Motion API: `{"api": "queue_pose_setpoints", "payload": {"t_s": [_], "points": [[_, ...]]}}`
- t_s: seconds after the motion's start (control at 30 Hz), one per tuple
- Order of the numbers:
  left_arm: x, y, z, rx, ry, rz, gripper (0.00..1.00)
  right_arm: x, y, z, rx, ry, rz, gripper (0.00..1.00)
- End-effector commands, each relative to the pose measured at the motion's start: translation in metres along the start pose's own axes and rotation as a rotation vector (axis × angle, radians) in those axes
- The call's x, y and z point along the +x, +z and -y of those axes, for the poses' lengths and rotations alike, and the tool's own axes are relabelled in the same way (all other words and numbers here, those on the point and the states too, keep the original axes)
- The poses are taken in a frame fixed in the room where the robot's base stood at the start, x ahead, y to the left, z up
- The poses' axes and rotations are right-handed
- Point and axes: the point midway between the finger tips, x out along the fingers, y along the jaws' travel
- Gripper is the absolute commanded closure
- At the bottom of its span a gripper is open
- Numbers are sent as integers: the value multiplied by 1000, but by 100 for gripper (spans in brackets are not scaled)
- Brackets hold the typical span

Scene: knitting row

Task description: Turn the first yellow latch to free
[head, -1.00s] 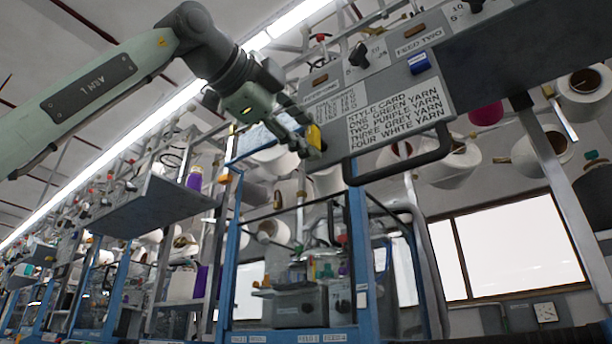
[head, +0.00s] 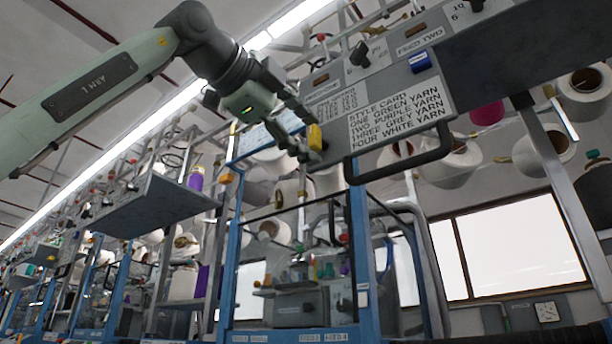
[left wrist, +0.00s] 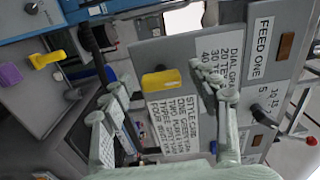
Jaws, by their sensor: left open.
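The yellow latch (head: 314,137) sits at the lower left corner of the grey panel, beside the style card (head: 396,112). In the left wrist view the yellow latch (left wrist: 161,80) lies lengthwise across the picture, between my finger tips. My left gripper (head: 304,133) is open at the panel's left edge, with one finger above the latch and one below it. In the left wrist view the open left gripper (left wrist: 158,84) has a finger on each side of the latch. I cannot tell whether either finger touches it. My right gripper is not in view.
A black handle (head: 400,154) runs along the panel's lower edge. A blue block (head: 420,62) and black knobs (head: 359,55) are on the panel. Another yellow piece (left wrist: 47,59) shows in the left wrist view. Blue frame posts (head: 362,255) stand below.

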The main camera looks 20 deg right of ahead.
Motion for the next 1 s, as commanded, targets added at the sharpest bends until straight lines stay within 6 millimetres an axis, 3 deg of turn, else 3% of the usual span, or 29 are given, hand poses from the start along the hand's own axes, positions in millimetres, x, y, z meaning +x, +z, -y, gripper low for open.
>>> {"api": "queue_pose_setpoints", "payload": {"t_s": [0.17,0.6,0.8,1.0], "points": [[-20,1,1,2,-3,0,40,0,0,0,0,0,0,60],[-105,1,0,0,-1,2,40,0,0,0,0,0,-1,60],[-119,0,0,0,0,1,40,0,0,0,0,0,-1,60],[-120,0,0,-1,0,1,40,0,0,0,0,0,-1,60]]}}
